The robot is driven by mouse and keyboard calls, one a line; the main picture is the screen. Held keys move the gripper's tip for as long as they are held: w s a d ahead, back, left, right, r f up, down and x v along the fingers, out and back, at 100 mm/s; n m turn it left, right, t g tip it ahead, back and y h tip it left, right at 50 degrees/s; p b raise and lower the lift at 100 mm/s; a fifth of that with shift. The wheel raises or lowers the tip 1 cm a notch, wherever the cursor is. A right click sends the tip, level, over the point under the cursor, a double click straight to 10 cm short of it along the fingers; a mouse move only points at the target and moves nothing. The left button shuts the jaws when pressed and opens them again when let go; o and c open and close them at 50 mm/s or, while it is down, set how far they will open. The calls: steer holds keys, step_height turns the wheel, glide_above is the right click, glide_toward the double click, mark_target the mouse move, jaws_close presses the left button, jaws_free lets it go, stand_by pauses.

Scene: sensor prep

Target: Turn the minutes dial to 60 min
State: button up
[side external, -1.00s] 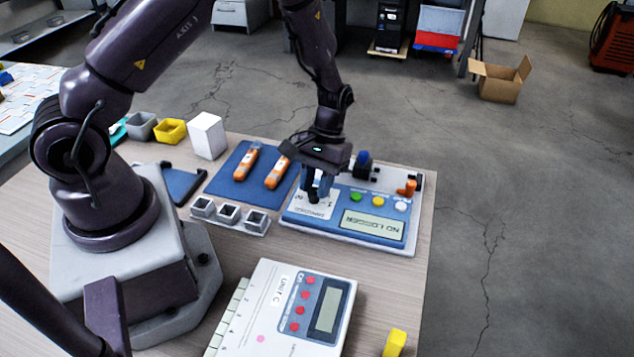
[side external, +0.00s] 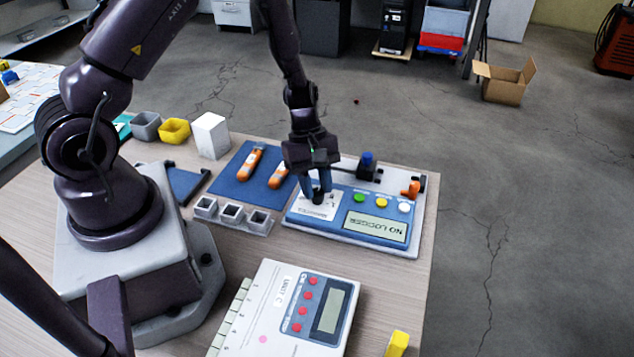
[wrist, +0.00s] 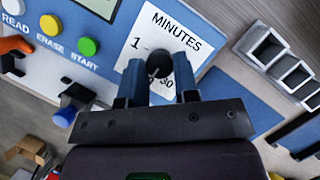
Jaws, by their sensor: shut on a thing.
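The minutes dial is a black round knob (wrist: 158,63) on a white label panel (wrist: 190,32) printed MINUTES. In the wrist view a 1 shows left of the knob and a 30 below right; no 60 is readable, and part of the scale is hidden by my fingers. The knob's pointer direction is unclear. My gripper (wrist: 160,78) has its blue fingers on either side of the knob and is shut on it. In the side view my gripper (side external: 318,186) points down at the dial on the blue and white logger station, whose display (side external: 376,226) reads NO LOGGER.
Green, yellow and white buttons (side external: 381,202) sit beside the dial. A blue knob (side external: 367,160) and an orange part (side external: 410,188) stand at the station's back edge. Small square holders (side external: 231,213) and a blue mat (side external: 235,182) with orange loggers lie left. A Unit C device (side external: 285,310) lies in front.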

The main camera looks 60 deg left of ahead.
mark_target(301, 208)
steer(key=n+t, duration=0.1)
steer(key=n, duration=0.3)
steer(key=shift+s+n+t, duration=0.15)
steer(key=shift+n+t, duration=0.15)
steer(key=shift+t, duration=0.1)
steer(key=n, duration=0.2)
steer(key=n+t+y, duration=0.1)
steer(key=n, duration=0.1)
steer(key=shift+s+d+n, duration=0.1)
steer(key=shift+s+n, duration=0.1)
steer(key=shift+n, duration=0.2)
steer(key=n, duration=0.2)
steer(key=n+t+y, duration=0.1)
steer(key=n, duration=0.1)
steer(key=shift+d+y, duration=0.2)
steer(key=shift+y, duration=0.1)
steer(key=n+y, duration=0.1)
steer(key=n, duration=0.1)
steer(key=n+t+y, duration=0.1)
steer(key=n, duration=0.2)
steer(key=shift+d, duration=0.1)
steer(key=o, duration=0.9)
steer(key=shift+v, duration=3.75)
